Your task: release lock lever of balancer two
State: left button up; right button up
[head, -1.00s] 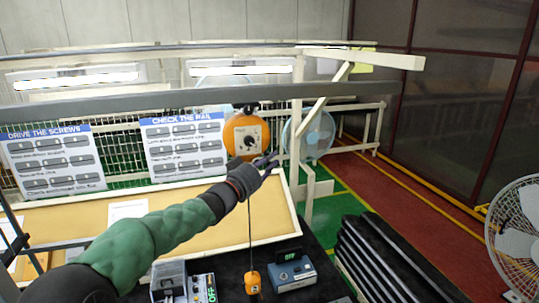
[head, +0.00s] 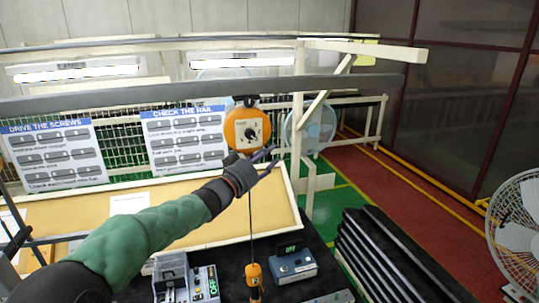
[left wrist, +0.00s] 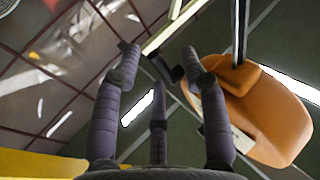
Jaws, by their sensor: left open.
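The orange balancer (head: 247,128) hangs under the grey beam. Which way the lever points is too small to tell. My left gripper (head: 266,162) is open and empty, just below and right of the balancer, apart from the lever as far as I can see. My right gripper is not in view.
A cable runs down to an orange-topped tool (head: 253,275) beside a blue-grey box (head: 292,267) on the dark bench. A white post (head: 296,130) with a brace stands right of my gripper. A tan board (head: 100,215) lies behind my arm. Sign panels hang left.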

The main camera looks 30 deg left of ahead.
pick_arm(q)
jog(key=s+a+f, duration=0.1)
jog(key=s, duration=0.9)
jog(key=shift+s+f, duration=0.2)
jog(key=shift+f, duration=0.2)
